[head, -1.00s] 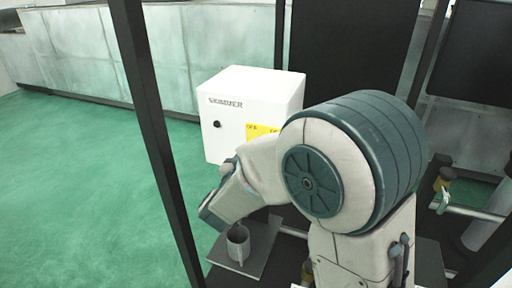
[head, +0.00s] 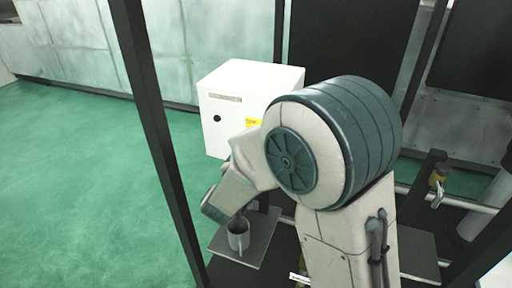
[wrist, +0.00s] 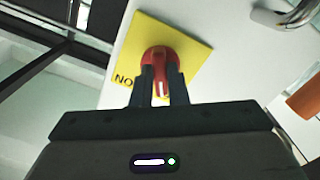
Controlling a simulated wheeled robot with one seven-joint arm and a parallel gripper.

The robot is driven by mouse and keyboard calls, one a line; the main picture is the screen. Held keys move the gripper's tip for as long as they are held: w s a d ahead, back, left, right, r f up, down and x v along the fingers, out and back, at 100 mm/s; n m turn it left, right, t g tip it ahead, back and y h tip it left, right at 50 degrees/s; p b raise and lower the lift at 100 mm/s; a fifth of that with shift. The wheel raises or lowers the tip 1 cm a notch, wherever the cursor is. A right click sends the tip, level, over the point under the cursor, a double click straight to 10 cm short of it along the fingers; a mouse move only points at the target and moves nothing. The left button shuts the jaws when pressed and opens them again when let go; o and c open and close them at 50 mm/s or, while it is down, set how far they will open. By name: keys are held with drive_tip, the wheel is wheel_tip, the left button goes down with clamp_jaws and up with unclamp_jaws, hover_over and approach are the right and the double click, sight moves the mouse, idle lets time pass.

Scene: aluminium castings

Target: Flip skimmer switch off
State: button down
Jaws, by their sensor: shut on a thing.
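The white skimmer box (head: 225,118) stands behind my arm in the head view, with a yellow plate (head: 252,122) on its front partly behind the arm. A white mark on the knob shows between the fingers. In the head view, my arm hides the gripper and the knob.
A grey mug (head: 238,234) stands on a small shelf (head: 262,238) below my forearm. A dark post (head: 160,140) rises left of the box. A metal handle (wrist: 285,14) and an orange part (wrist: 304,97) lie right of the plate. Open green floor (head: 80,190) is at the left.

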drive_tip(key=c, duration=1.4)
unclamp_jaws()
drive_tip(key=shift+c, duration=0.2)
drive_tip(key=b+v, duration=0.3)
drive_tip(key=v, duration=1.1)
drive_tip(key=shift+w, duration=0.15)
drive_tip(key=w+r+g+y, duration=0.1)
drive_tip(key=w+g+y, duration=0.1)
drive_tip(key=w+y, duration=0.55)
drive_tip(key=s+d+f+m+g, duration=0.1)
drive_tip(key=s+d+g, duration=0.4)
drive_tip(key=s+d, duration=0.5)
drive_tip(key=s+d+f+m+g+h, duration=0.1)
drive_tip(key=s+d+f+g, duration=0.3)
drive_tip(key=s+d, duration=0.6)
drive_tip(key=g, duration=0.2)
drive_tip(key=shift+d+g, duration=0.3)
